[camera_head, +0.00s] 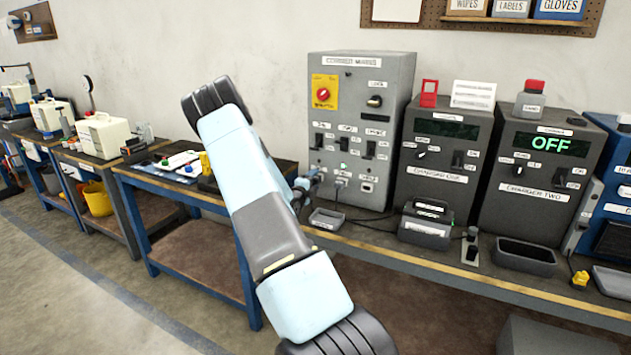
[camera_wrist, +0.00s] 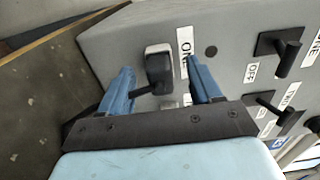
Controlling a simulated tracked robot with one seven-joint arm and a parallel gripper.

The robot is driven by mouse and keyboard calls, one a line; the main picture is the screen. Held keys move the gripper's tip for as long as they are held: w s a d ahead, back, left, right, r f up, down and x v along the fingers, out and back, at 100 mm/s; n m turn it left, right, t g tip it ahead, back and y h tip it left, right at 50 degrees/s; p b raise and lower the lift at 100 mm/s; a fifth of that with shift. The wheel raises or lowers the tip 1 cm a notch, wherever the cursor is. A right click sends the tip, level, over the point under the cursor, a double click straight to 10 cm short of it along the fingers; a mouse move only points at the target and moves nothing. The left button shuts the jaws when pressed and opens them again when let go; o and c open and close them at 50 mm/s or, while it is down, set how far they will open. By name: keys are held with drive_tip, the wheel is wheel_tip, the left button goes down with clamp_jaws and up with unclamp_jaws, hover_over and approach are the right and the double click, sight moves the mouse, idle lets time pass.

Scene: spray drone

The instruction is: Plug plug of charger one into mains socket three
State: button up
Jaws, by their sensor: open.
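The grey mains cabinet (camera_head: 352,75) stands on the bench, with a row of sockets low on its front. My gripper (camera_head: 308,184) is at the left end of that row and hides the socket there. In the wrist view my open gripper (camera_wrist: 161,92) has one blue finger on each side of a dark plug with a pale face (camera_wrist: 158,62). The plug is against the panel beside a label partly reading "ON". I cannot tell which charger it belongs to. A pale plug (camera_head: 341,183) with a cable is at the middle socket. The right-hand socket (camera_head: 367,186) looks empty. Charger one (camera_head: 437,178) stands right of the cabinet.
Charger two (camera_head: 535,195), reading OFF, stands farther right. A small grey tray (camera_head: 327,219), a dark device (camera_head: 425,224) and an empty dark bin (camera_head: 525,257) line the bench front. In the wrist view, black switches (camera_wrist: 288,58) stick out right of my gripper.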

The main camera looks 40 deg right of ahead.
idle(0.7)
clamp_jaws()
idle(0.4)
drive_tip(key=shift+a, duration=0.15)
drive_tip(key=shift+v, duration=2.9)
